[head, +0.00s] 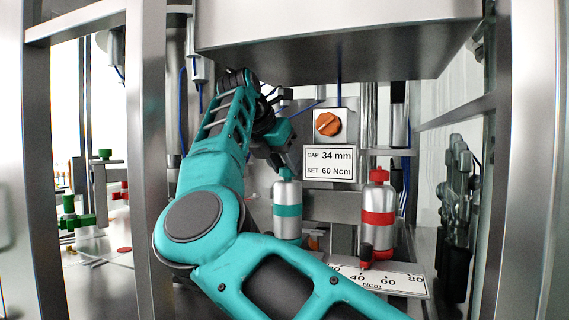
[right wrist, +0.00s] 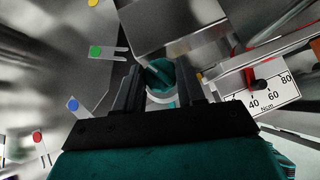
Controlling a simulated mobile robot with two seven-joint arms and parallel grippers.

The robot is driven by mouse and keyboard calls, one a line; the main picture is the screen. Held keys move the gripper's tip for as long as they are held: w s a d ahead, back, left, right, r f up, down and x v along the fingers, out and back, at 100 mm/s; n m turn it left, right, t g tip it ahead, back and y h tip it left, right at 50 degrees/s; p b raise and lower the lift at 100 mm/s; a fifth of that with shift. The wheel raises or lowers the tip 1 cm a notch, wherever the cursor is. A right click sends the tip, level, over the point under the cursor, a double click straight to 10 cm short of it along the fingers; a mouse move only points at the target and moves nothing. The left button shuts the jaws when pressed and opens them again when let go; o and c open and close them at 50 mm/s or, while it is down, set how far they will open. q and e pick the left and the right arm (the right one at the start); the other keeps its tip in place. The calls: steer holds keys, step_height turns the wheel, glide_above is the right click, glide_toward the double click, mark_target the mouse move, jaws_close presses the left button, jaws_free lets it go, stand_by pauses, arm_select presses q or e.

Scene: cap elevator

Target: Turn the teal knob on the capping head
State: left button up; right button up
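The teal knob (head: 286,173) tops a silver capping head with a teal band (head: 287,211), standing upright in the middle of the head view. My right gripper (head: 277,152) is just above the knob, reaching down from the upper left. In the right wrist view the knob (right wrist: 161,74) shows between the two fingers of the right gripper (right wrist: 160,80). The fingers are apart, with the knob near their tips; I cannot tell whether they touch it. A sign (head: 329,163) reads cap 34 mm, set 60 Ncm. My left gripper is out of view.
A second silver head with a red band and red knob (head: 377,176) stands close on the right. An orange rotary knob (head: 327,123) is on the panel behind. A large metal housing (head: 340,45) hangs overhead, and frame posts (head: 145,150) stand at both sides.

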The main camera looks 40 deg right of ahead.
steer(key=c, duration=0.4)
steer(key=shift+s+f+n+t+b, duration=0.15)
steer(key=shift+f+n+t+b, duration=0.1)
steer(key=shift+n+t+b, duration=0.6)
steer(key=shift+c, duration=0.2)
steer(key=shift+n+y+b, duration=0.4)
steer(key=shift+n+b, duration=0.05)
steer(key=shift+b, duration=0.1)
steer(key=shift+d+r+n+t, duration=0.1)
steer(key=shift+n+t, duration=0.3)
steer(key=shift+t, duration=0.05)
steer(key=shift+s+n+t+y+b, duration=0.1)
steer(key=shift+n+t+y+b, duration=0.2)
steer(key=shift+n+b, duration=0.2)
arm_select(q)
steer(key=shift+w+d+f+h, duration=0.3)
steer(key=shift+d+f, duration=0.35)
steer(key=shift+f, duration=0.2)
arm_select(e)
steer(key=shift+r, duration=0.15)
steer(key=o, duration=0.8)
